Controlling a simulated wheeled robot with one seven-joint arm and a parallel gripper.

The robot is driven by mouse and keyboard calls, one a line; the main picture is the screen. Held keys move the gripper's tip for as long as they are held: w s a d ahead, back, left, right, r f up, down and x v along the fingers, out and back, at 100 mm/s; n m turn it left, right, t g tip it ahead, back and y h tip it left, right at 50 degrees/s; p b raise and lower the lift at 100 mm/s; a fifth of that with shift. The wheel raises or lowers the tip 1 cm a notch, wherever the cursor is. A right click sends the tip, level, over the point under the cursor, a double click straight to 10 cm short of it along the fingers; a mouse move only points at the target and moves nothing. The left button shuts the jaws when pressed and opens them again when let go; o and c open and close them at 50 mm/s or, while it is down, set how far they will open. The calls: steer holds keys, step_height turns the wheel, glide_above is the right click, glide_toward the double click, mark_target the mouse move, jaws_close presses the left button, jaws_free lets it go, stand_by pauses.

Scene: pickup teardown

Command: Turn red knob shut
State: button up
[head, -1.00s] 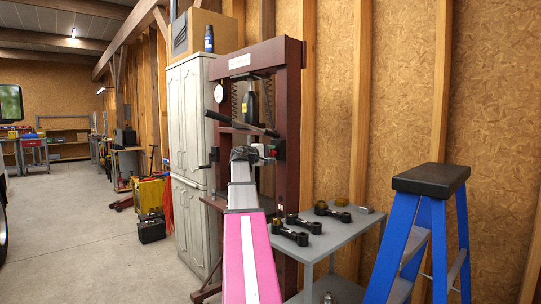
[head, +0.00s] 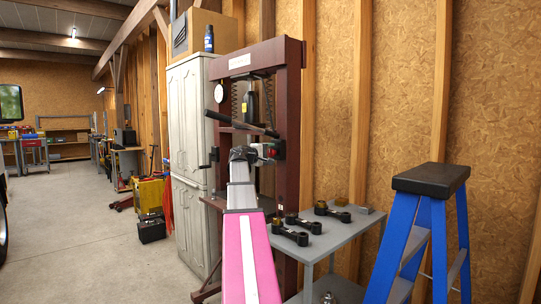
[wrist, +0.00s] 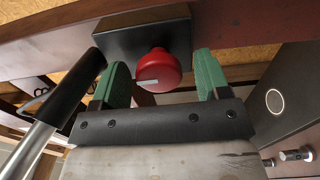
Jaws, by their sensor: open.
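The red knob (wrist: 158,71) sits on a dark box (wrist: 145,37) fixed to the maroon press frame (head: 292,120). It has a pale pointer mark on its face. In the head view the red knob (head: 273,151) is a small spot just right of my gripper (head: 257,152). In the wrist view my gripper (wrist: 160,75) is open, its green fingers on either side of the knob. The left finger looks close to the knob and the right one leaves a gap. I cannot tell whether either touches.
A dark-gripped metal lever (wrist: 70,95) is close beside the left finger. A grey table (head: 330,236) with several black parts stands right of the press. A blue stepladder (head: 425,215) is at the right. A pale cabinet (head: 188,130) is left, with open floor beyond.

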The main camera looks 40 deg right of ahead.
steer(key=a, duration=1)
steer(key=shift+s+a, duration=0.15)
steer(key=shift+s, duration=0.3)
steer(key=a+f+t+y, duration=0.1)
steer(key=a+f+y, duration=0.2)
steer(key=a+f, duration=0.55)
steer(key=a+f+y, duration=0.3)
steer(key=a+f, duration=0.1)
steer(key=f, duration=1)
steer(key=a+f+t+y, duration=0.1)
steer(key=a+f+y, duration=0.2)
steer(key=a+f, duration=0.55)
steer(key=s+a+f+g+y, duration=0.1)
steer(key=s+a+f+y, duration=0.2)
steer(key=s+a+f, duration=0.2)
steer(key=s+a+f+g+y, duration=0.1)
steer(key=s+a+f+y, duration=0.2)
steer(key=a+f, duration=0.6)
steer(key=s+a+f+m+g+y, duration=0.1)
steer(key=s+a+f+y, duration=0.2)
steer(key=s+a+f, duration=0.4)
step_height(320, 180, down, 6)
steer(key=shift+a+f+g, duration=0.1)
steer(key=shift+a+g, duration=0.2)
steer(key=shift+a, duration=0.3)
